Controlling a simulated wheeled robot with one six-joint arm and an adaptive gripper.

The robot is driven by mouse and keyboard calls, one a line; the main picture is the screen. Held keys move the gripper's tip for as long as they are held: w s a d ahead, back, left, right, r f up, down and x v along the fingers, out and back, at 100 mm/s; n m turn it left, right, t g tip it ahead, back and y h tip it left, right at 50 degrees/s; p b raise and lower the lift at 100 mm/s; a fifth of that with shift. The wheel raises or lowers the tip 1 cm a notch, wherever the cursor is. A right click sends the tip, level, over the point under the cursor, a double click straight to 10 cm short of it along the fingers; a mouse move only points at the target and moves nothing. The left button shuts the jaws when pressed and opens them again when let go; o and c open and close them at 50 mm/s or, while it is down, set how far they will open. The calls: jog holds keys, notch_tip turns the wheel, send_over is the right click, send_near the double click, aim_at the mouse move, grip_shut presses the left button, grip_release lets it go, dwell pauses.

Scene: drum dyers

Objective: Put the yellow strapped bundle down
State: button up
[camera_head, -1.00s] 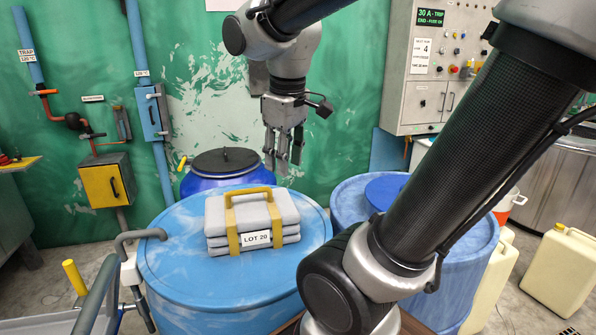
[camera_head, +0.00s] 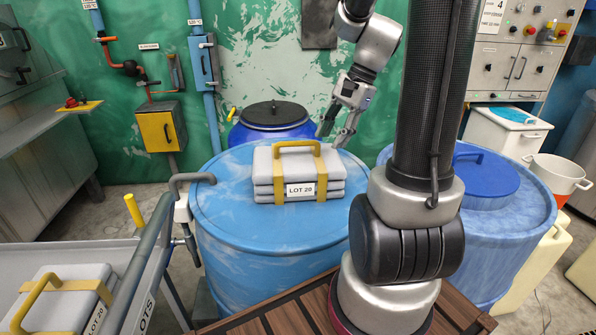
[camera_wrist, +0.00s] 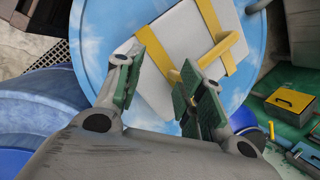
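A grey stack with yellow straps and a yellow handle (camera_head: 300,172), labelled LOT 20, lies flat on the top of a blue drum (camera_head: 270,228). In the wrist view the strapped bundle (camera_wrist: 167,55) shows ahead of and partly behind the fingers. My gripper (camera_head: 335,130) is just behind and to the right of the bundle, its fingers apart. In the wrist view my gripper (camera_wrist: 158,75) is open with nothing between its fingers. The handle passes near the right-hand finger; I cannot tell whether they touch.
A similar yellow-strapped bundle (camera_head: 65,300) lies on a railed cart (camera_head: 118,248) at left. A second blue drum with a lid (camera_head: 485,185) stands right, and a dark-lidded blue drum (camera_head: 273,114) behind. A white pot (camera_head: 557,173) is far right.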

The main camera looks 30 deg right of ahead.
aim_at(297, 143)
jog(key=w+m, duration=0.1)
jog(key=m, duration=0.1)
jog(key=w+a+r+m+t+y, duration=0.1)
jog(key=w+m, duration=0.1)
jog(key=w+a+r+m, duration=0.1)
jog(key=w+m, duration=0.1)
jog(key=shift+w, duration=0.1)
jog(key=shift+a+m+y, duration=0.1)
jog(key=shift+m+y, duration=0.2)
jog(key=shift+m, duration=0.4)
jog(key=shift+f, duration=0.1)
jog(key=shift+m, duration=0.3)
jog(key=x, duration=0.7)
jog(key=shift+a, duration=0.55)
jog(key=shift+f, duration=0.1)
grip_shut()
